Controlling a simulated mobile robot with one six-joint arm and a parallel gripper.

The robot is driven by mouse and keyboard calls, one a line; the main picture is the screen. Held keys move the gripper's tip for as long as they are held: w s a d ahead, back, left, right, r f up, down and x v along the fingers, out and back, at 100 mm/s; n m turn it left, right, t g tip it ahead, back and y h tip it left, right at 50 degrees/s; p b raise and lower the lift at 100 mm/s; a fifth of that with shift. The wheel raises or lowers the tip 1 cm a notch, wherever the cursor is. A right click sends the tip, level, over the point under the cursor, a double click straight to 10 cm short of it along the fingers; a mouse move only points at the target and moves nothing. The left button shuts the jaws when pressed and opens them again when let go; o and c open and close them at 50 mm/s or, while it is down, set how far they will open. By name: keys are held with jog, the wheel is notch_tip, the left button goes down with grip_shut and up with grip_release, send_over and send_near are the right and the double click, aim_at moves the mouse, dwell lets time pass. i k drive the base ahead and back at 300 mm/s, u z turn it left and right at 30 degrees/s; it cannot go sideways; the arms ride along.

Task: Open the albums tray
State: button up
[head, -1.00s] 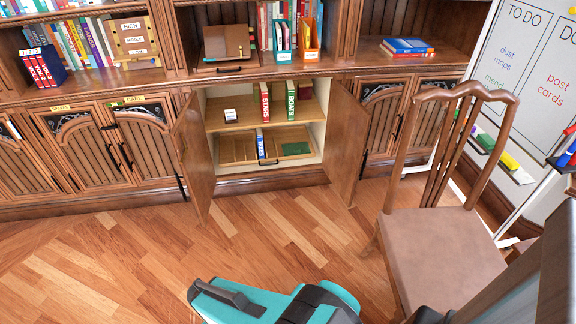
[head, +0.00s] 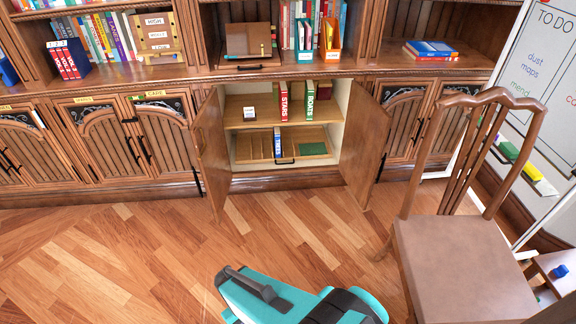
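A pale wooden tray (head: 254,151) with thin dividers and a dark front handle (head: 285,161) sits low inside the middle cabinet. It appears pushed in, at the cabinet's floor. A blue book (head: 278,142) stands in it, and a flat green piece (head: 313,149) lies at its right. I cannot read any albums label on it. Both cabinet doors, left (head: 211,150) and right (head: 363,145), stand open. My teal and dark arm shows at the bottom, apart from the cabinet. My gripper's fingertips are not visible.
A wooden chair (head: 462,260) stands at the right, with a whiteboard (head: 545,75) behind it. The wooden floor (head: 150,255) before the cabinet is clear. Red STARS (head: 284,102) and green BOATS (head: 310,103) volumes stand on the shelf above the tray.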

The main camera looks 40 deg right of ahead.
aim_at(257, 146)
jog(key=u, duration=0.05)
jog(key=i, duration=1)
jog(key=z, duration=0.05)
